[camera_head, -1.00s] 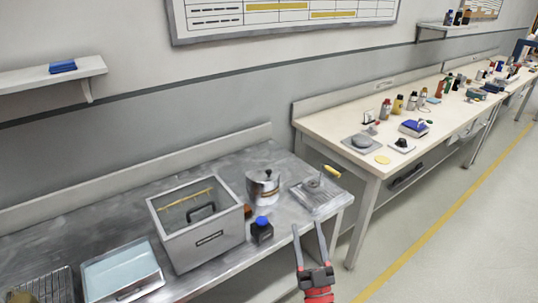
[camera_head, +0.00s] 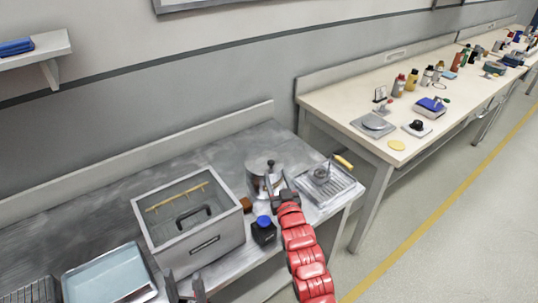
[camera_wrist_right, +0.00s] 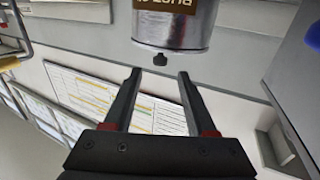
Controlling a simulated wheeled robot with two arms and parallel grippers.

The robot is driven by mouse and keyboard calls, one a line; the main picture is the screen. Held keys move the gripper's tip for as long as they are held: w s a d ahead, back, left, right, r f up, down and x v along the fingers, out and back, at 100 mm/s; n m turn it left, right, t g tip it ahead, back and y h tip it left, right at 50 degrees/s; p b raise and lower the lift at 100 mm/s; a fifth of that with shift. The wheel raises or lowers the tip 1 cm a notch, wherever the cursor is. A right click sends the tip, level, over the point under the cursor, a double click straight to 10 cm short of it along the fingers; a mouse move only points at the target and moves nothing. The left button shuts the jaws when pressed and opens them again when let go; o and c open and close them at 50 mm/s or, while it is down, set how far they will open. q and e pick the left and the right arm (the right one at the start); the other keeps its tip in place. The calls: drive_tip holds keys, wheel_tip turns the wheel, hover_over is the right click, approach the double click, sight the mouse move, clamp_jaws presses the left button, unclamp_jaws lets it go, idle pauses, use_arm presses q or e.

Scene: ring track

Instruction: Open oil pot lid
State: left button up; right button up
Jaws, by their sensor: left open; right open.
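The silver oil pot (camera_head: 256,168) stands on the metal table with its lid on, partly hidden behind my right gripper. In the right wrist view, which is upside down, the pot (camera_wrist_right: 172,30) shows a brown label, and its dark lid knob (camera_wrist_right: 160,59) lies just beyond the fingertips, roughly between them. My right gripper (camera_head: 272,180) is open at the pot's near side; its two fingers (camera_wrist_right: 160,74) are apart and empty. My left gripper (camera_head: 185,283) is open and empty at the bottom edge, in front of the grey box.
A grey box with a clear top and black handle (camera_head: 175,247) stands left of the pot. A dark bottle with a blue cap (camera_head: 263,232) stands close beside my right arm. A metal tray (camera_head: 340,197) is to the right, and a blue-white tray (camera_head: 95,280) at the left.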

sight(269, 156)
drive_tip(key=p+x, duration=0.1)
drive_tip(key=x, duration=0.9)
drive_tip(key=shift+d+r, duration=0.1)
drive_tip(key=shift+d, duration=0.05)
drive_tip(key=shift+w, duration=0.25)
clamp_jaws()
idle(1.0)
